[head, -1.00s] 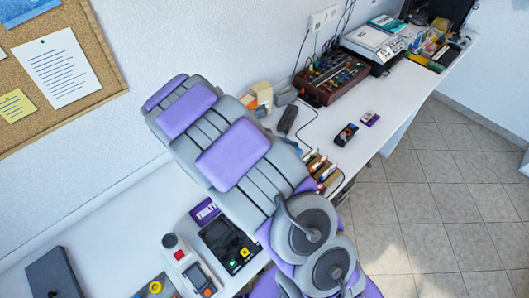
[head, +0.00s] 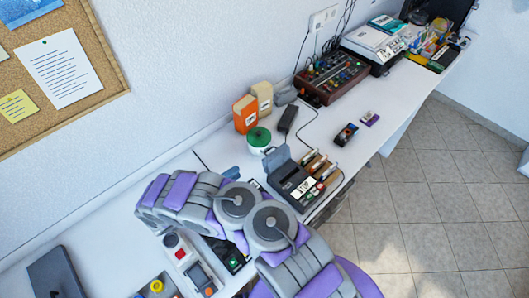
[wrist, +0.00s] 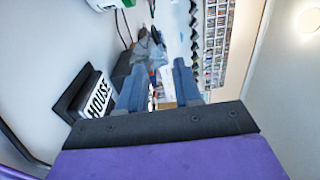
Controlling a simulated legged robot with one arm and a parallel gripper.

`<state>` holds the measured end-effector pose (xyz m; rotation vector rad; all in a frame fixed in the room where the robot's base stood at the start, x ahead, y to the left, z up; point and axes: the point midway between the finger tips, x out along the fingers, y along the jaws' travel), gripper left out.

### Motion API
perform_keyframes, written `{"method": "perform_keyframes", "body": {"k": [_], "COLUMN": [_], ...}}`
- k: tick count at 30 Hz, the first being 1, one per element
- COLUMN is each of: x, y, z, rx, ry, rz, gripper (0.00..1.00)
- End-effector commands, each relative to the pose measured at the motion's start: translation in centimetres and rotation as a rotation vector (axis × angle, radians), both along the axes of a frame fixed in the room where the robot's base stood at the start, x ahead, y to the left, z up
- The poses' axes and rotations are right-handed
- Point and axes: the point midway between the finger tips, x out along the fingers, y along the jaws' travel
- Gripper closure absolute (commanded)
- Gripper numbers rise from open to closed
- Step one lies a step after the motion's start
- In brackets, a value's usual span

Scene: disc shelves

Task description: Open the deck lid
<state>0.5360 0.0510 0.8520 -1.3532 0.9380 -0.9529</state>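The dark deck (head: 292,184) stands on the white worktop in the head view, right of my folded arm. Its grey lid (head: 277,158) stands raised at the back edge, and a white label shows on its top. My gripper (wrist: 160,80) shows in the wrist view with its two blue-grey fingers apart and nothing between them. In the head view my arm largely hides it. A dark box with a white label reading "HOUSE" (wrist: 98,98) is left of the fingers in the wrist view; I cannot tell whether it is the deck.
A green-and-white roll (head: 259,138) and an orange box (head: 245,114) stand behind the deck. Several cartridges (head: 318,167) are right of it. A mixer (head: 333,75) is farther back. A device with a red button (head: 176,246) is near my arm. The worktop beyond the deck is partly clear.

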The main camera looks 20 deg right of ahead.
Motion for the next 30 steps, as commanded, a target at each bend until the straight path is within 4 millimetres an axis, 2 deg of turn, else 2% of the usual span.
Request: {"method": "perform_keyframes", "body": {"k": [1, 5, 10, 30], "x": [-0.1, -0.2, 0.4, 5.1], "y": [0.5, 0.9, -0.4, -12.2], "z": [-0.7, -1.6, -1.6, -1.6], "rx": [-0.008, -0.019, -0.021, -0.02], "ry": [0.024, 0.055, 0.054, 0.055], "rz": [0.017, 0.036, 0.036, 0.033], "gripper": [0.66, 0.66, 0.66, 0.66]}}
